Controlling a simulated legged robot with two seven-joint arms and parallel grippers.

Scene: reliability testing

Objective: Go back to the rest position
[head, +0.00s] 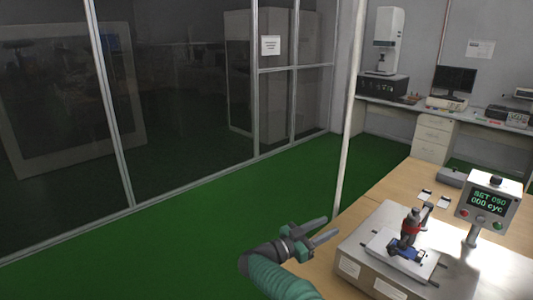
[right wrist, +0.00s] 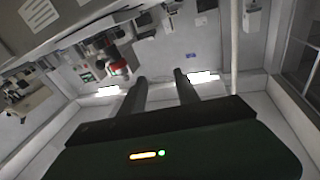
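My right gripper (head: 325,229) is in the lower middle of the head view, on a teal arm, to the left of the wooden table (head: 391,188). Its two fingers are apart with nothing between them. In the right wrist view the fingers (right wrist: 161,82) also stand apart and empty. My left gripper is not in view.
A metal test rig (head: 358,256) with a red and blue device (head: 408,233) stands on the table, right of my gripper. A control box (head: 489,201) with a green display is beside it. Glass partitions (head: 180,90) stand left; green floor (head: 200,215) is clear.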

